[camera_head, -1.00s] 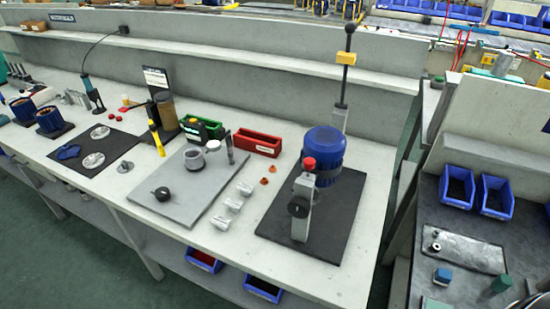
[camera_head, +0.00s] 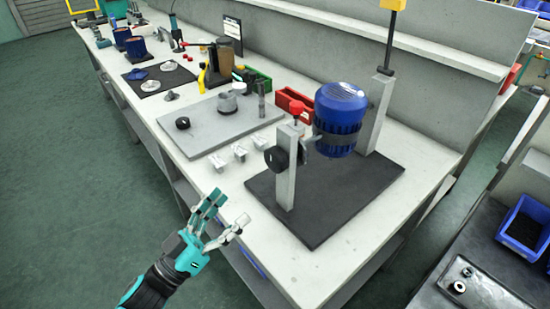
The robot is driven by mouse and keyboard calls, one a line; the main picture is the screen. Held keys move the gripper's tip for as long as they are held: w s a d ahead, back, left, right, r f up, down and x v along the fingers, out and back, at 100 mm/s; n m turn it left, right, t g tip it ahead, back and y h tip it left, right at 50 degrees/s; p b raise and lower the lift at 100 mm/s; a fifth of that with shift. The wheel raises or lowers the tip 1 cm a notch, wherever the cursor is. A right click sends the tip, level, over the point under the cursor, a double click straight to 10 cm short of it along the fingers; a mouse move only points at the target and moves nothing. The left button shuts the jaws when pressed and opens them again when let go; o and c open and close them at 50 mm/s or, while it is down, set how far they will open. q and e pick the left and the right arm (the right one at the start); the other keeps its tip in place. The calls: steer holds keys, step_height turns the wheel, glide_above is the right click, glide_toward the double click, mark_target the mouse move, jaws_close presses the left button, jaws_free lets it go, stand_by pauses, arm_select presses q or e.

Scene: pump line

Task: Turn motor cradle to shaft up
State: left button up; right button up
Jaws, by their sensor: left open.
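The motor cradle stands on a black base plate (camera_head: 335,205) at the right part of the bench, with two grey posts. A blue ribbed motor (camera_head: 340,112) sits in the cradle between the posts, held by a dark band. A black round knob (camera_head: 277,158) is on the front post (camera_head: 288,180), with a red knob (camera_head: 297,107) on top. The rear post carries a lever with a yellow block (camera_head: 392,4). My left gripper (camera_head: 222,217) is open and empty, in front of the bench edge, left of the cradle and apart from it. My right gripper is not in view.
A grey plate (camera_head: 215,130) with a ring and black knob lies left of the cradle. Small metal blocks (camera_head: 217,161) lie between. Red (camera_head: 293,102) and green bins stand behind. A second bench with a blue bin (camera_head: 524,224) is at right. The floor in front is clear.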

mark_target(271, 164)
arm_select(q)
steer(key=p+x, duration=0.2)
steer(key=x, duration=1)
steer(key=shift+w+d+r, duration=0.25)
steer(key=shift+w+d, duration=0.3)
steer(key=shift+w, duration=0.05)
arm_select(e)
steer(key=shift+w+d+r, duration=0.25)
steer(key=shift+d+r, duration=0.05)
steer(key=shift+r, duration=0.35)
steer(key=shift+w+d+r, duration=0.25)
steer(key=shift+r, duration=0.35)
arm_select(q)
steer(key=shift+c, duration=0.3)
jaws_close()
steer(key=shift+m, duration=0.3)
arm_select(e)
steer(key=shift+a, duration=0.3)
